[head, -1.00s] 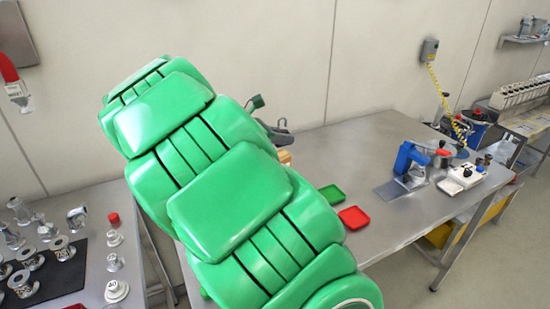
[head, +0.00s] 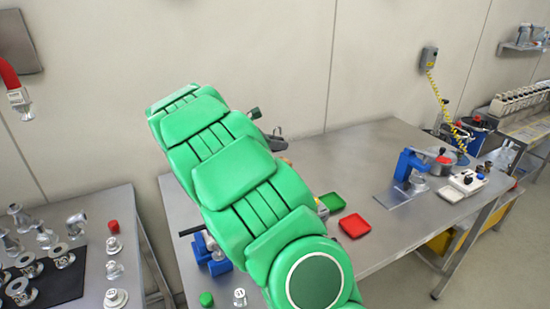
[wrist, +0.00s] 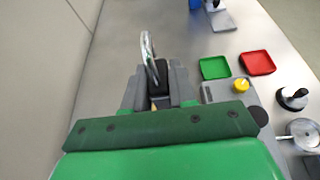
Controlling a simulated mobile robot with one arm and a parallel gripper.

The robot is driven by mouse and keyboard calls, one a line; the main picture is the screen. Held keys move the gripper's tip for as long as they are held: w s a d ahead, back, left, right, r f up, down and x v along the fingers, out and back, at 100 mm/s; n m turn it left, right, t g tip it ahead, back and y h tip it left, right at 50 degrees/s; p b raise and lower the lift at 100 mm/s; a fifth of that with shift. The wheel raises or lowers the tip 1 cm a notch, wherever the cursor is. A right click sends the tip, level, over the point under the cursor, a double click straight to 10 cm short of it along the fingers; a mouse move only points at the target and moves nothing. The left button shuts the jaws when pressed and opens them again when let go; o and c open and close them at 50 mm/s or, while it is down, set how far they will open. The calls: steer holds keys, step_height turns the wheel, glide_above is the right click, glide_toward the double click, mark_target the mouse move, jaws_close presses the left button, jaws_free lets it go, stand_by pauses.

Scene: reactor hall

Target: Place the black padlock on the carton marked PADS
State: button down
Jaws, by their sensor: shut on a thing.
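The black padlock (wrist: 160,72) is between the fingers of my gripper (wrist: 159,92) in the wrist view, with its silver shackle (wrist: 148,50) standing up. My gripper is shut on it. In the head view my green arm covers most of the near workbench, and only a small grey part of my gripper (head: 276,139) shows beyond it. The carton marked PADS cannot be made out in either current view; a small tan patch shows behind the fingers in the wrist view, too little to identify.
A green tray (head: 332,202) and a red tray (head: 354,226) lie on the steel workbench (head: 375,145). A blue device (head: 409,164) and a white box (head: 467,181) stand further right. A blue clamp (head: 217,262) is left of my arm. Metal fittings fill the left table.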

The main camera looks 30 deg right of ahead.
steer(key=shift+w+d+f, duration=0.2)
steer(key=shift+w+f, duration=0.35)
steer(key=shift+f, duration=0.2)
steer(key=shift+w+d+f, duration=0.15)
steer(key=shift+w+f, duration=0.45)
steer(key=shift+f, duration=0.15)
steer(key=shift+w+d+f, duration=0.2)
steer(key=shift+w+f, duration=0.35)
steer(key=shift+f, duration=0.2)
steer(key=shift+w+f, duration=0.15)
steer(key=shift+f, duration=1.45)
steer(key=shift+f, duration=0.1)
steer(key=c, duration=0.9)
jaws_free()
steer(key=v, duration=1.2)
